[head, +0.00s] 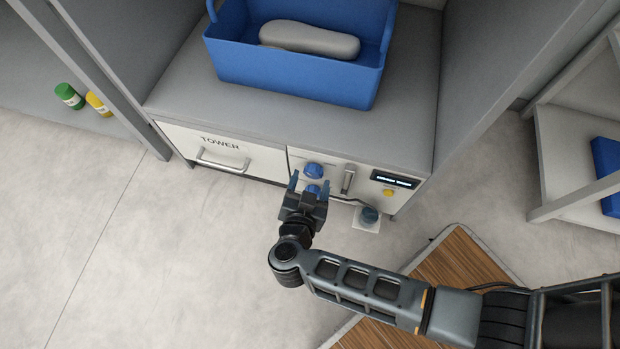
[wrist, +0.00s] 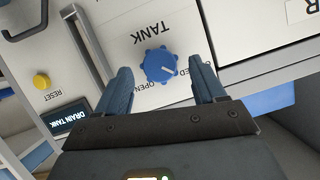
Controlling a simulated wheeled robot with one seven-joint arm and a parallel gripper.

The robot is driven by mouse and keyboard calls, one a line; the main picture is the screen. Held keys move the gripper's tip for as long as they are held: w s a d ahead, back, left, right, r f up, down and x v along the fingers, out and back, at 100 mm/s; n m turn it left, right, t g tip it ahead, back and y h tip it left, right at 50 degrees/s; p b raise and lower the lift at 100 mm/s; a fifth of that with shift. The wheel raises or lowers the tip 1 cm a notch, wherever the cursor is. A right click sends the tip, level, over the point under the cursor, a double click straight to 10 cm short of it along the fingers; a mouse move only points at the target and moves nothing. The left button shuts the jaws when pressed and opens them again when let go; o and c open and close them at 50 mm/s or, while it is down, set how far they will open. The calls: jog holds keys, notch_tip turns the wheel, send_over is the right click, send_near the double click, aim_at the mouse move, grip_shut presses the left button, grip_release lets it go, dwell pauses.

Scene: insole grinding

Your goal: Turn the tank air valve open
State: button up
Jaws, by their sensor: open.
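The tank air valve is a blue scalloped knob (wrist: 160,66) on a white panel marked TANK. In the wrist view its pale mark points toward the right, on the side of a label ending in "ED". OPEN is printed beside its lower left. In the head view the upper blue knob (head: 314,170) appears to be this valve. My gripper (wrist: 160,78) is open, with one blue finger on each side of the knob and visible gaps between. My gripper also shows in front of the panel in the head view (head: 309,184).
A vertical handle (head: 348,179), yellow reset button (head: 389,192) and display (head: 391,179) are to the right. The TOWER drawer (head: 250,161) is left. A blue crate (head: 290,85) stands above.

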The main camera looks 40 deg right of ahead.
jog(key=shift+b+x, duration=0.3)
jog(key=shift+x, duration=0.8)
jog(key=shift+d, duration=0.1)
jog(key=c, duration=1.1)
